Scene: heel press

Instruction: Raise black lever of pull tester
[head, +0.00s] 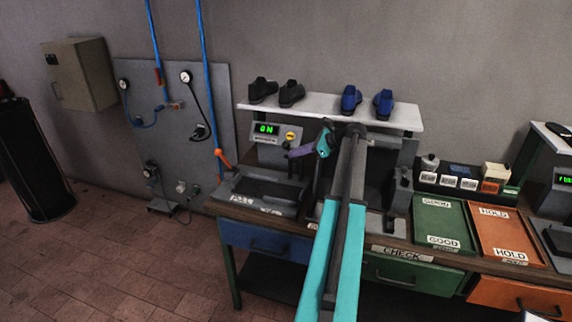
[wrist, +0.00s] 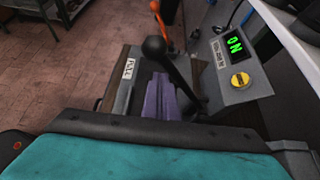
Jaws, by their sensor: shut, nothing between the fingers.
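The pull tester (head: 283,152) stands at the left of the bench, with a green display reading ON and a yellow knob. It also shows at the right of the wrist view (wrist: 238,82). Its black lever (wrist: 177,72) slants up and left to a round knob in the wrist view. I cannot clearly make the lever out in the head view. My gripper (head: 296,154) has purple fingers and is shut and empty in front of the tester. In the wrist view the fingers (wrist: 163,98) are just below and beside the lever; I cannot tell whether they touch it.
A white shelf (head: 320,112) with black and blue shoes stands above the tester. A dark tray (head: 268,190) labelled PULL lies left of my arm. Green GOOD (head: 440,222) and orange HOLD (head: 500,235) trays are at right. An orange valve handle (head: 224,158) is on the left.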

